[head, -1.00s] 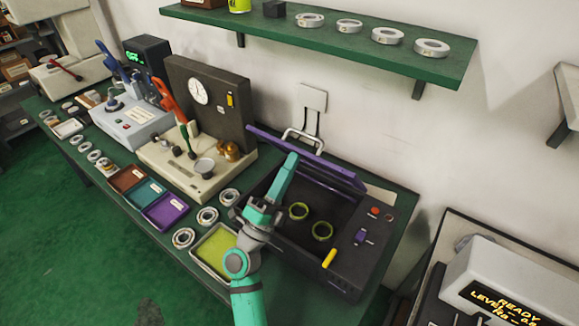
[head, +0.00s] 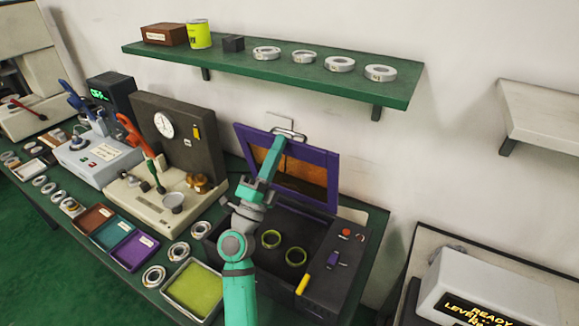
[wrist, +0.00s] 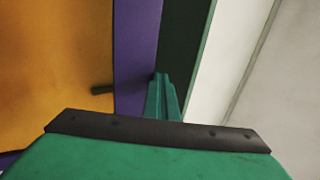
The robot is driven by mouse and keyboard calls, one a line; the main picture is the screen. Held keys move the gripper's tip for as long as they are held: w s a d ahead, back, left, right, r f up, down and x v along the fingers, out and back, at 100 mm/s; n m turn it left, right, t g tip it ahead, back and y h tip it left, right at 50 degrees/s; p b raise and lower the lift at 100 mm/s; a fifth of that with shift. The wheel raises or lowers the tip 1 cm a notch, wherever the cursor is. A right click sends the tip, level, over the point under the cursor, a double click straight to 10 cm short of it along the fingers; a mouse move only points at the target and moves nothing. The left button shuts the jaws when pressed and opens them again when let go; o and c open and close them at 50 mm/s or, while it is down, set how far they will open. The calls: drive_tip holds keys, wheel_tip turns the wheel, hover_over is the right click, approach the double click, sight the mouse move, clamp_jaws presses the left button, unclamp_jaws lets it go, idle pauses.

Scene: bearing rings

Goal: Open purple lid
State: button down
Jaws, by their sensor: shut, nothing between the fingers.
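The purple lid (head: 328,160) of the dark box (head: 325,222) stands steeply raised at the box's back edge, its orange-brown inner panel facing me. A pale handle (head: 290,134) shows at its top edge. My gripper (head: 276,146) is shut and empty, in front of the lid's upper left part. I cannot tell whether it touches the lid. In the wrist view, the lid's purple frame (wrist: 138,40) and orange panel (wrist: 55,60) lie left of the shut fingers (wrist: 163,88).
A green shelf (head: 300,80) with rings hangs on the wall above. A press (head: 170,150) stands left of the box. A tray with a yellow-green pad (head: 192,290) and loose rings (head: 178,252) lie at the box's left front. A device with a display (head: 490,290) stands at right.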

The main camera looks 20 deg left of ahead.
drive_tip(key=shift+w+d+r, duration=0.15)
drive_tip(key=shift+w+r, duration=0.15)
drive_tip(key=shift+w, duration=1)
drive_tip(key=shift+w+d+r, duration=0.15)
drive_tip(key=shift+w+r, duration=0.1)
drive_tip(key=shift+w, duration=1.1)
drive_tip(key=shift+w+d+r, duration=0.15)
drive_tip(key=shift+w+r, duration=0.15)
drive_tip(key=shift+w, duration=1)
